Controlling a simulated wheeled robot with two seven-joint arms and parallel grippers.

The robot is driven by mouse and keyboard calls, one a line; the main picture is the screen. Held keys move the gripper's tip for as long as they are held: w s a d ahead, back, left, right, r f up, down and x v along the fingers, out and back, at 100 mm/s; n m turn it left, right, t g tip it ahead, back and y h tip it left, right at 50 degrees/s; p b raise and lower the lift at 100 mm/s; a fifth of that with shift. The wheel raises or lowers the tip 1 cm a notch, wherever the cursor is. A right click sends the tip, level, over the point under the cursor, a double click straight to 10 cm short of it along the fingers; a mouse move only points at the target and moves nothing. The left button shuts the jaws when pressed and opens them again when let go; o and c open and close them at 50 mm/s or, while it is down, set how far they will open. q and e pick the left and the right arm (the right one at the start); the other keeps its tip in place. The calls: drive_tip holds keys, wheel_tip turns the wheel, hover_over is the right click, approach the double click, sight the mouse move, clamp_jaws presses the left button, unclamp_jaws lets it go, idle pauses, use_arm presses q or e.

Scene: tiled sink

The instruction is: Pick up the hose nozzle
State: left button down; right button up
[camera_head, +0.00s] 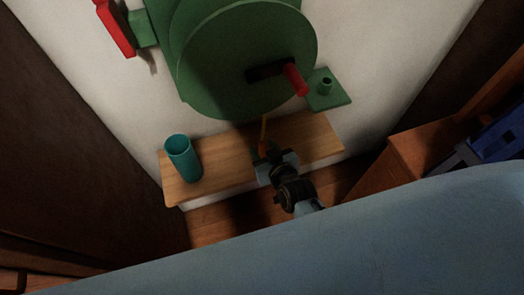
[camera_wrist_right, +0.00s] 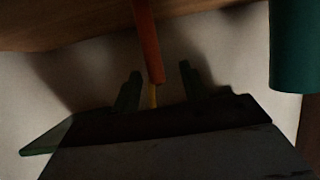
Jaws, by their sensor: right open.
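The hose nozzle (camera_head: 263,134) is a thin orange piece hanging below the green reel, in front of the wooden shelf. In the right wrist view the orange nozzle (camera_wrist_right: 148,42) runs down from the top, with a thin yellow part (camera_wrist_right: 153,96) at its lower end. My right gripper (camera_head: 266,156) is at the nozzle's lower visible end in the head view. In the wrist view the right gripper's two fingers (camera_wrist_right: 159,88) stand apart on either side of the nozzle's end, with gaps visible. Contact is not visible. My left gripper is not in view.
The green hose reel (camera_head: 235,62) with a red crank handle (camera_head: 295,80) is on the pale wall. A teal cup (camera_head: 183,158) stands on the shelf (camera_head: 225,165) to the left. A green bracket (camera_head: 328,92) is at right. A wooden cabinet (camera_head: 425,145) stands farther right.

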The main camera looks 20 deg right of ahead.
drive_tip(key=x, duration=0.2)
drive_tip(key=b+x, duration=0.1)
drive_tip(key=x, duration=0.1)
drive_tip(key=shift+d, duration=0.25)
drive_tip(key=shift+w+f, duration=0.15)
drive_tip(key=shift+w, duration=0.25)
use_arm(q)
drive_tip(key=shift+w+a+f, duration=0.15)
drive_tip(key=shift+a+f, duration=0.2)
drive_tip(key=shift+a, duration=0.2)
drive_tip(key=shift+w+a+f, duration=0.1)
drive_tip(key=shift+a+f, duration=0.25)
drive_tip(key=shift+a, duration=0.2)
use_arm(e)
drive_tip(key=c, duration=0.9)
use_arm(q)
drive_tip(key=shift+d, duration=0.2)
use_arm(e)
clamp_jaws()
